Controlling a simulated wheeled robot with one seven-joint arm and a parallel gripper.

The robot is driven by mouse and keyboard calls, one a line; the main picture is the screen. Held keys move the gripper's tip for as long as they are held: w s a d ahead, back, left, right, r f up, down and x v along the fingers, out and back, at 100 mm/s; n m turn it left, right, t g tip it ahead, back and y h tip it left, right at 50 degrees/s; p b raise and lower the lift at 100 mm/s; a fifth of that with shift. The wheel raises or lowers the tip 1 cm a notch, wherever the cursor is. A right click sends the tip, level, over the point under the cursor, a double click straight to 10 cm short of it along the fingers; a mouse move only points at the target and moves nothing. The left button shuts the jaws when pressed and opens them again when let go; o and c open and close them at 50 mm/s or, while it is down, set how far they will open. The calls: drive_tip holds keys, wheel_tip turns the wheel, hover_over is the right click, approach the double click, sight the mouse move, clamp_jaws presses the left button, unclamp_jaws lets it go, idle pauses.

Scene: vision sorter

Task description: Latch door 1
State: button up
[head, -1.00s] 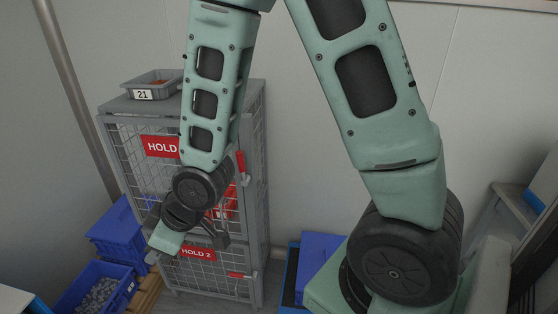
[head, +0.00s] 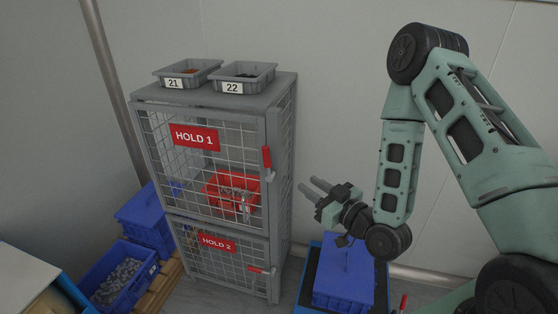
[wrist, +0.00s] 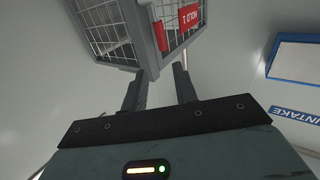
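Door 1 is the upper mesh door with the red HOLD 1 sign (head: 194,137) on a grey cage cabinet (head: 282,140). It looks closed or nearly closed against its frame. Its red latch handle (head: 267,157) stands upright at the door's right edge. The handle also shows in the wrist view (wrist: 160,36), above and ahead of my fingers. My gripper (head: 311,187) is open and empty, to the right of the handle and a little lower, apart from the cabinet. The wrist view shows the two fingers (wrist: 158,88) spread with nothing between them.
A red bin (head: 232,190) sits behind door 1. The lower door 2 (head: 217,242) has a red handle (head: 262,270) lying level. Grey trays 21 (head: 187,74) and 22 (head: 242,76) stand on top. A blue crate (head: 343,272) is below my gripper; blue bins (head: 123,278) stand left.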

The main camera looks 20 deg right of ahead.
sight(269, 157)
drive_tip(key=p+x, duration=0.1)
drive_tip(key=x, duration=1.5)
drive_tip(key=shift+a, duration=0.15)
drive_tip(key=shift+w+a+p, duration=0.15)
drive_tip(key=shift+w+p, duration=0.15)
drive_tip(key=shift+w, duration=0.15)
clamp_jaws()
